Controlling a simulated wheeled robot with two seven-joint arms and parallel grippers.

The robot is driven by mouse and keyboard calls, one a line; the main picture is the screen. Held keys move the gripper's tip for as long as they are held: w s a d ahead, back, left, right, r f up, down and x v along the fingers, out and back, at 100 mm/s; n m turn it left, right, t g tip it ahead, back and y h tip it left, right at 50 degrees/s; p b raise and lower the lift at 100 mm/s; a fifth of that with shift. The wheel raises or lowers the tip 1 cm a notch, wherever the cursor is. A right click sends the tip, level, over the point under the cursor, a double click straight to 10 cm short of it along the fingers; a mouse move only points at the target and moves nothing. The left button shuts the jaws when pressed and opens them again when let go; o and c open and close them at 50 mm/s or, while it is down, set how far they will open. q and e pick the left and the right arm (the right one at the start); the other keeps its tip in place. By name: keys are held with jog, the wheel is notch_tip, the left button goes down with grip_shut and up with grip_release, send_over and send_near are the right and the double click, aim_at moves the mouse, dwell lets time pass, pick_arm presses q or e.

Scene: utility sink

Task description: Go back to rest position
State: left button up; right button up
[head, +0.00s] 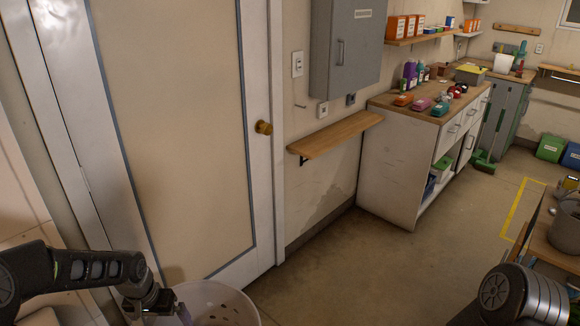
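My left arm comes in from the left edge, and my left gripper (178,312) points down at the bottom of the head view. It is beside the left part of the rim of a white round basket (240,304) with holes in its wall. The bottom edge cuts off the basket, and I cannot tell whether the gripper touches it. The fingers are dark and small, so I cannot tell whether they are open or shut. Part of my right arm shows at the bottom right; its gripper is out of view.
A closed door (190,130) with a brass knob (263,127) stands behind the basket. A wooden wall shelf (335,135) juts out right of it. A white workbench (400,165) carries coloured bottles and boxes. A grey bucket (566,232) stands at right. The middle floor is clear.

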pick_arm(q)
jog(key=s+d+f+n+t+h+b, duration=0.1)
jog(key=s+d+f+t+h+b, duration=0.15)
jog(key=d+f, duration=1.15)
jog(key=s+d+f+g+b, duration=0.1)
jog(key=s+d+f+b, duration=0.1)
jog(key=s+d+f, duration=0.3)
jog(key=s+d+f+g+h+b, duration=0.1)
jog(key=s+d+f+g+b, duration=0.1)
jog(key=s+d+f, duration=0.3)
jog(key=s+d+b, duration=0.1)
jog(key=s+d, duration=0.1)
jog(key=s, duration=0.2)
jog(key=s+d, duration=0.2)
jog(key=s, duration=0.2)
jog(key=shift+s+d+f+b, duration=0.25)
jog(key=shift+s+f+b, duration=0.1)
